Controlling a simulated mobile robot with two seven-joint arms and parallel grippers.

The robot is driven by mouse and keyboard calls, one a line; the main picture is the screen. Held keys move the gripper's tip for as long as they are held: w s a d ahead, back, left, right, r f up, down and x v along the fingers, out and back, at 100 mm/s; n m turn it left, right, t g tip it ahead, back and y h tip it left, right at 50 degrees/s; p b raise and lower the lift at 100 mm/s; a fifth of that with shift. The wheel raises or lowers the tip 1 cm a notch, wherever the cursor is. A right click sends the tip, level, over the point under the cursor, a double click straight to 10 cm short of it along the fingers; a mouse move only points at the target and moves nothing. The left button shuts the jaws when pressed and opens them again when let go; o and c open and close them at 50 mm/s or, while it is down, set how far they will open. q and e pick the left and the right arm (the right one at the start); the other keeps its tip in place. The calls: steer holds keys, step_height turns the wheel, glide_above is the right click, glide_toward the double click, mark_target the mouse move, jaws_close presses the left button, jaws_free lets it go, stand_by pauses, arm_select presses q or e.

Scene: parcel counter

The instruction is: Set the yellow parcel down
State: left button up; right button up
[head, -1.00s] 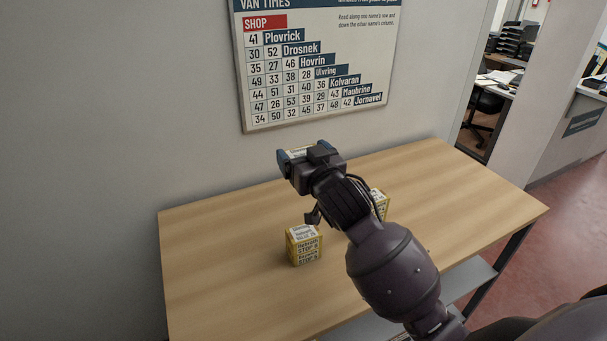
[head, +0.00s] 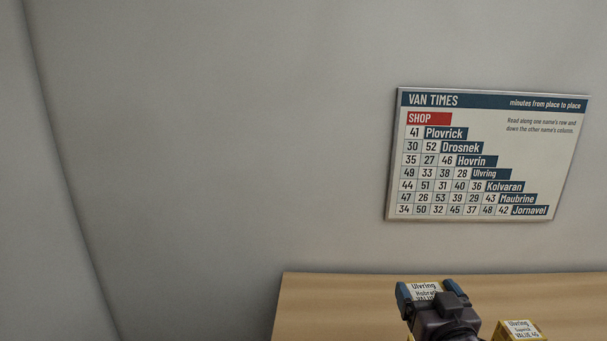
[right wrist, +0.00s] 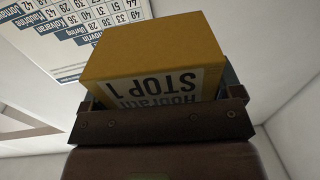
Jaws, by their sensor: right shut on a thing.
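My right gripper (head: 433,291) is low in the head view, above the wooden table (head: 330,300). A second yellow parcel (head: 518,331) stands to the right of the gripper, cut by the lower edge. My left gripper is not in view.
A van times chart (head: 487,153) hangs on the grey wall behind the table. The table's left end looks clear. Most of the tabletop lies below the head view.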

mark_target(429, 287)
steer(key=s+a+f, duration=0.1)
steer(key=s+f, duration=0.3)
steer(key=f, duration=0.4)
steer(key=shift+s+a+f+h+b, duration=0.15)
steer(key=shift+s+f+h+b, duration=0.15)
steer(key=shift+b, duration=0.1)
steer(key=shift+w+r, duration=0.1)
steer(key=w+r, duration=0.2)
steer(key=r, duration=0.2)
steer(key=w+d+r+p, duration=0.1)
steer(key=w+r, duration=0.1)
steer(key=r, duration=0.1)
steer(key=w+d+r, duration=0.1)
steer(key=r, duration=0.3)
steer(key=shift+w+r, duration=0.35)
steer(key=shift+w, duration=0.05)
steer(key=shift+m+h, duration=0.6)
steer(key=d, duration=0.1)
steer(key=w+d+r, duration=0.1)
steer(key=d, duration=0.1)
steer(key=w+d+r+p, duration=0.1)
steer(key=shift+d+r, duration=0.25)
steer(key=shift+d, duration=0.05)
